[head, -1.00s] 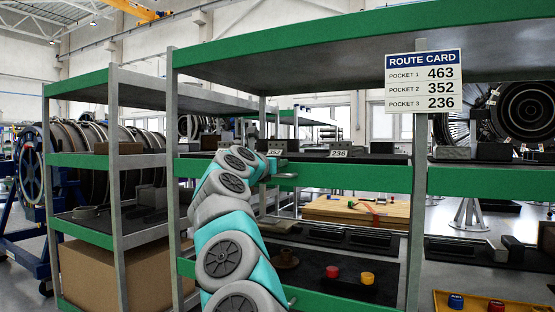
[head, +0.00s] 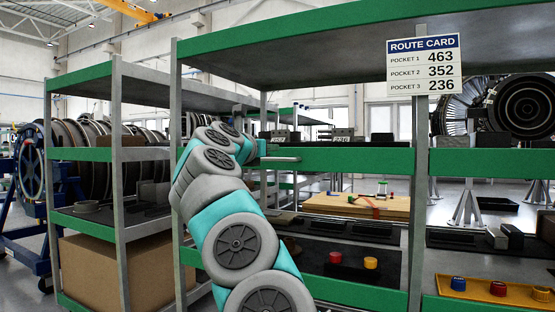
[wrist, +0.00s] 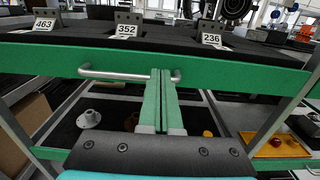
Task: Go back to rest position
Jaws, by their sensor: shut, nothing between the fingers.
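My gripper shows in the wrist view (wrist: 160,100), its two green fingers pressed together with nothing between them. The fingers stand in front of a green shelf edge (wrist: 240,68) and overlap a silver handle bar (wrist: 115,74) in the picture. I cannot tell whether they touch it. In the head view my arm rises in front of the left post of the middle shelf and bends toward this edge. The handle (head: 281,158) shows just right of the arm's end.
On the shelf, number cards 463 (wrist: 43,25), 352 (wrist: 126,30) and 236 (wrist: 212,39) stand by grey blocks. The route card (head: 424,65) hangs on a post. Red (head: 335,257) and yellow (head: 370,262) parts lie on the lower shelf. A cardboard box (head: 90,270) stands lower left.

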